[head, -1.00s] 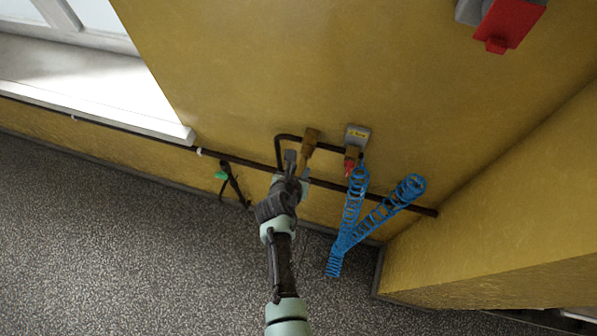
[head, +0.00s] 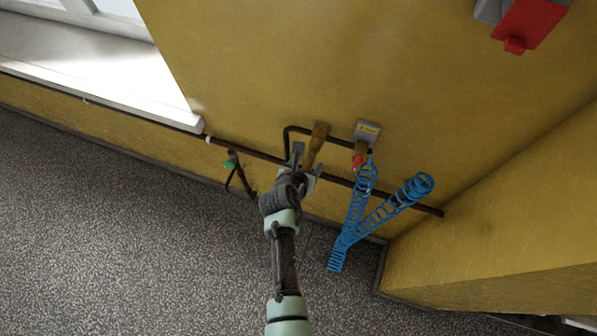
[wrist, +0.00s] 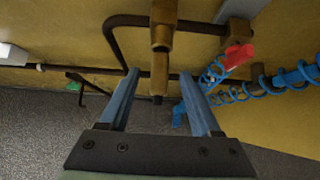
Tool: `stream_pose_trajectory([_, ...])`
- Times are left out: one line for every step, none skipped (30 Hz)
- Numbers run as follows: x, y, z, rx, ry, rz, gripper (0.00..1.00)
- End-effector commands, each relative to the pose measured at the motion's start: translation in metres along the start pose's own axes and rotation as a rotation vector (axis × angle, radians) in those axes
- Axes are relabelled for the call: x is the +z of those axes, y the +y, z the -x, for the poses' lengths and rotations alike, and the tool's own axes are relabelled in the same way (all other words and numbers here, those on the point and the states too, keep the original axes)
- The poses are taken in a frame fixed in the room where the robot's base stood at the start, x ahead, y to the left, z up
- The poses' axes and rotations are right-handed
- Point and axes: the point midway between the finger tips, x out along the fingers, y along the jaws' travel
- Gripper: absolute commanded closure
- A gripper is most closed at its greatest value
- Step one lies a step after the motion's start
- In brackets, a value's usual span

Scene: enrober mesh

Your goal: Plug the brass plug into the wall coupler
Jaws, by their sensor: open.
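The brass wall coupler (head: 319,131) is on the yellow wall at the end of a bent dark pipe. In the wrist view the coupler (wrist: 164,14) is at the top centre. A narrower brass piece, seemingly the brass plug (wrist: 158,74), hangs straight below it, in line and apparently touching. It also shows in the head view (head: 310,157). How deep it sits in the coupler I cannot tell. My gripper (head: 307,163) is open below the coupler. In the wrist view its blue fingers (wrist: 158,98) stand apart on both sides of the plug, with gaps.
A second brass fitting with a red part (head: 358,161) and a blue coiled hose (head: 360,205) is close on the right. A dark pipe (head: 385,194) runs along the wall. A green-handled valve (head: 231,159) is at left, a red box (head: 528,22) higher right. The floor is clear.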

Motion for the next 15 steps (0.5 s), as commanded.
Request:
stream_pose_trajectory([-0.001,0.0,0.007,0.001,0.0,0.0,0.36])
stream_pose_trajectory([0.0,0.0,0.012,0.002,0.0,0.0,0.36])
stream_pose_trajectory([-0.001,0.0,0.017,0.002,0.0,0.0,0.36])
stream_pose_trajectory([-0.001,0.0,0.021,0.002,-0.001,0.0,0.36])
stream_pose_trajectory([-0.001,0.0,0.026,0.002,-0.001,0.0,0.36])
stream_pose_trajectory([-0.001,0.0,0.032,0.002,0.0,0.0,0.36])
stream_pose_trajectory([-0.001,0.0,0.036,0.002,0.0,-0.001,0.36])
stream_pose_trajectory([-0.001,0.0,0.04,0.002,0.0,-0.001,0.36])
stream_pose_trajectory([-0.001,0.0,0.046,0.002,-0.001,0.0,0.36])
stream_pose_trajectory([-0.001,0.0,0.051,0.002,-0.001,0.0,0.36])
stream_pose_trajectory([-0.001,0.0,0.055,0.002,-0.001,0.0,0.36])
stream_pose_trajectory([0.0,0.0,0.061,0.002,-0.001,0.0,0.36])
stream_pose_trajectory([-0.001,0.0,0.066,0.003,-0.001,0.001,0.36])
stream_pose_trajectory([-0.001,0.001,0.07,0.003,-0.001,0.001,0.36])
stream_pose_trajectory([-0.001,0.001,0.076,0.003,-0.001,0.001,0.36])
